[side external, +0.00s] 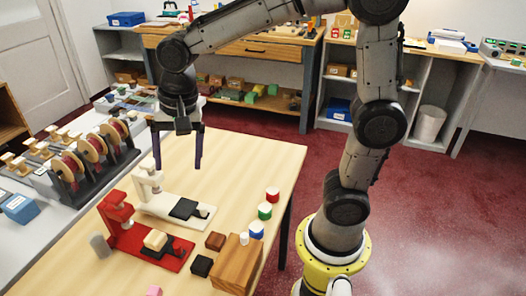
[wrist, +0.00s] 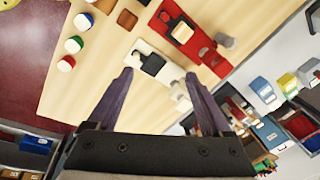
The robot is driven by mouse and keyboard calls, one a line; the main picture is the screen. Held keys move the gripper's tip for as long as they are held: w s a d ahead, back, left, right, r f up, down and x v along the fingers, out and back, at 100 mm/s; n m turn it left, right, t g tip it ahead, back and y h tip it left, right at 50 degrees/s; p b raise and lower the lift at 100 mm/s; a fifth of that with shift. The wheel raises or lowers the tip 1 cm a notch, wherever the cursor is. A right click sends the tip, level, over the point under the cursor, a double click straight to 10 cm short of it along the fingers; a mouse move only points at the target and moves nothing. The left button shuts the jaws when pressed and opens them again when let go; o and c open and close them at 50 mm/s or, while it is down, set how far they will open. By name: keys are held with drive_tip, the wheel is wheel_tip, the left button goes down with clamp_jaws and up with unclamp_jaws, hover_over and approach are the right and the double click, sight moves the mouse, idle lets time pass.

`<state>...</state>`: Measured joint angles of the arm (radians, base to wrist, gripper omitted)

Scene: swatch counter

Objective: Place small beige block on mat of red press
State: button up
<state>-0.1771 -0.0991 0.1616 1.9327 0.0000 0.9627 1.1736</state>
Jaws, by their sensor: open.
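The red press (side external: 118,212) stands on the near part of the wooden table. The small beige block (side external: 155,240) rests on the dark mat of the red press (side external: 150,252). The wrist view also shows the beige block (wrist: 182,33) on the red press (wrist: 203,52). My gripper (side external: 178,168) is open and empty, above the table behind the red press and near the white press. In the wrist view, my gripper (wrist: 158,75) has its fingers spread wide, with nothing between them and apart from the block.
A white press (side external: 150,205) with a black mat stands behind the red one. A grey piece (side external: 99,245) stands left of the red press. A wooden block (side external: 237,262), small dark blocks and several coloured pots (side external: 272,194) are on the right.

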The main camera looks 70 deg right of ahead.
drive_tip(key=s+d+n+t, duration=0.1)
drive_tip(key=s+d+n, duration=0.2)
drive_tip(key=s+n, duration=0.2)
drive_tip(key=s+d+r+n+t, duration=0.1)
drive_tip(key=s+n, duration=0.5)
drive_tip(key=s, duration=0.6)
drive_tip(key=shift+d+r+t, duration=0.25)
drive_tip(key=shift+d+t, duration=0.45)
drive_tip(key=shift+d, duration=0.3)
